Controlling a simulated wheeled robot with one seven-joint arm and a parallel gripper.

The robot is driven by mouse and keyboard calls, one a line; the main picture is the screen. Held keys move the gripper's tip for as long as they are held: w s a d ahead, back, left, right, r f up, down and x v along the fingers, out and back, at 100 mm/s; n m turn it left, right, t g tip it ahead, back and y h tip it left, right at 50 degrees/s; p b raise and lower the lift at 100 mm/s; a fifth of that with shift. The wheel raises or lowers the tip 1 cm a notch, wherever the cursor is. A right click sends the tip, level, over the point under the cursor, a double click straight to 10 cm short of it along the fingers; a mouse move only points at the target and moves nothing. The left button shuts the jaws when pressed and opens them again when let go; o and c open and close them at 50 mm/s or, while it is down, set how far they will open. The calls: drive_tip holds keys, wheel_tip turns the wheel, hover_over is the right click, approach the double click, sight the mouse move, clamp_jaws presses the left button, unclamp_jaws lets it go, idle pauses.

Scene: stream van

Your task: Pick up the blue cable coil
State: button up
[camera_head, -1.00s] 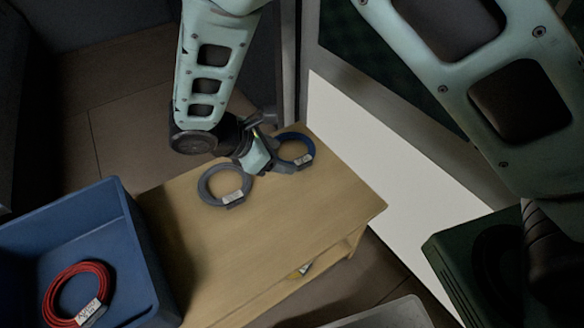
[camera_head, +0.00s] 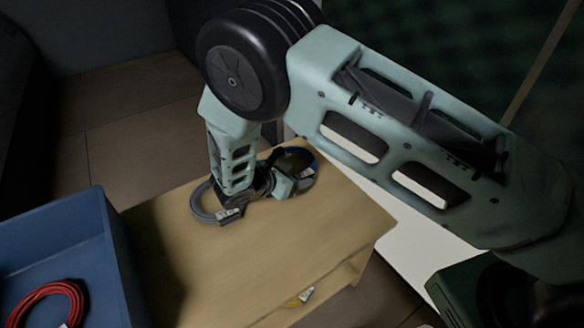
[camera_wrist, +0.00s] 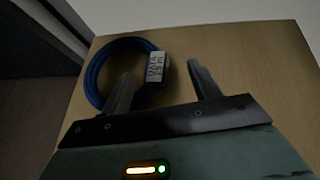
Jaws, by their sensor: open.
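The blue cable coil (camera_head: 304,153) lies on the wooden table (camera_head: 330,225) near its far edge, partly hidden behind my gripper (camera_head: 290,185). In the wrist view the coil (camera_wrist: 91,76) shows as a blue ring with a white printed tag (camera_wrist: 156,66) on its right side. My gripper (camera_wrist: 160,80) is open there. Its left finger overlaps the inside of the ring in the picture, and its right finger is outside, with the tagged side of the coil between them. I cannot tell whether either finger touches the coil.
A grey cable coil (camera_head: 200,212) with a tag lies left of my gripper, partly behind my arm. A blue bin (camera_head: 105,250) with a red cable coil (camera_head: 45,289) stands at the left. A yellow-and-white item (camera_head: 300,298) shows below the tabletop. The table's front half is clear.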

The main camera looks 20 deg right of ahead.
sight(308, 172)
drive_tip(key=shift+w+a+b+x, duration=0.1)
drive_tip(key=shift+b+x, duration=0.4)
drive_tip(key=shift+x, duration=1.1)
drive_tip(key=shift+w+a+b+x, duration=0.15)
drive_tip(key=shift+b+x, duration=0.3)
drive_tip(key=shift+x, duration=1.1)
clamp_jaws()
